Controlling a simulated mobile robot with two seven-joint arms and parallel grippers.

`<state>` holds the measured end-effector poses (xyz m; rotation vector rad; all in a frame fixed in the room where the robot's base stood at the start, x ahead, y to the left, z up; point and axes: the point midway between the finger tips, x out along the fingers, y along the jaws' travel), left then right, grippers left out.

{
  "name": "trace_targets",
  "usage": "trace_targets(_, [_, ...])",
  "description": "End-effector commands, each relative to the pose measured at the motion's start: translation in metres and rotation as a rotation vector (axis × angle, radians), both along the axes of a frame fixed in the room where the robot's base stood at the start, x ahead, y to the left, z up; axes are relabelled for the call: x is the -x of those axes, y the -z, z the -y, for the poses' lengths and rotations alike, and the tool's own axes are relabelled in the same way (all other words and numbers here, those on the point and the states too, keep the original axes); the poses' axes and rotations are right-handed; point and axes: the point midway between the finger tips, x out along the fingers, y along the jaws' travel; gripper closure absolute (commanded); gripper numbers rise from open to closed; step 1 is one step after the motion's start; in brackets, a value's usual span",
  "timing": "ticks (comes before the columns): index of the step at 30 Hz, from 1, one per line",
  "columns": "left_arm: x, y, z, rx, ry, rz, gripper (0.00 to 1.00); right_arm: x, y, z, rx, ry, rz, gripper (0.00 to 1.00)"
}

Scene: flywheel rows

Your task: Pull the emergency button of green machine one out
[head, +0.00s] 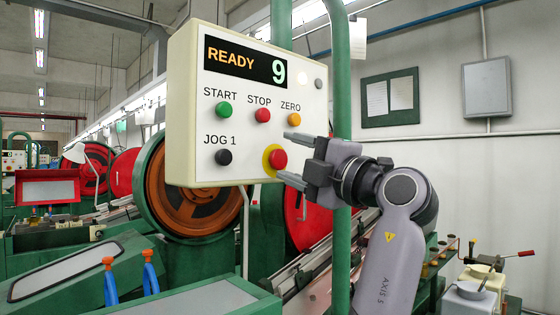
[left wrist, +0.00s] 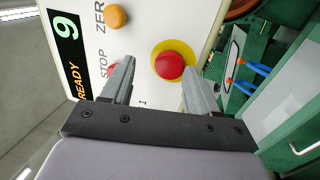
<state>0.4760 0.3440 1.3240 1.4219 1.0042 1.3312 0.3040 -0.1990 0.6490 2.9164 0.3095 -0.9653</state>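The emergency button (head: 279,158) is a red mushroom head on a yellow disc (head: 266,161), at the lower right of the cream control panel (head: 185,110). My left gripper (head: 286,156) is open in front of it, one finger above and one below the button. In the left wrist view the red button (left wrist: 169,66) shows between the spread fingertips (left wrist: 157,68), closer to the right finger. The fingers do not grip it; whether a tip touches it I cannot tell. The panel display (head: 245,63) reads READY 9. My right gripper is not in view.
Close by on the panel are the green START (head: 224,109), red STOP (head: 263,115), orange ZERO (head: 294,119) and black JOG 1 (head: 223,157) buttons. A green post (head: 340,80) rises right beside the panel. An orange flywheel (head: 185,195) stands behind it.

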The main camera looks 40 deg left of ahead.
Motion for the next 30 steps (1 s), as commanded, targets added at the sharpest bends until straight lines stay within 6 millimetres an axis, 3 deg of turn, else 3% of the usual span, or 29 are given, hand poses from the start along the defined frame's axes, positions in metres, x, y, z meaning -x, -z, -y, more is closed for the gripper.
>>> trace_targets(18, [0.004, 0.001, 0.055, 0.002, 0.0, -0.002, 0.4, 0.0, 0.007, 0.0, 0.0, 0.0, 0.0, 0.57])
trace_targets(30, [0.005, 0.002, 0.059, 0.003, 0.0, -0.002, 0.4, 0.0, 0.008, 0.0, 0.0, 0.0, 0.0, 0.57])
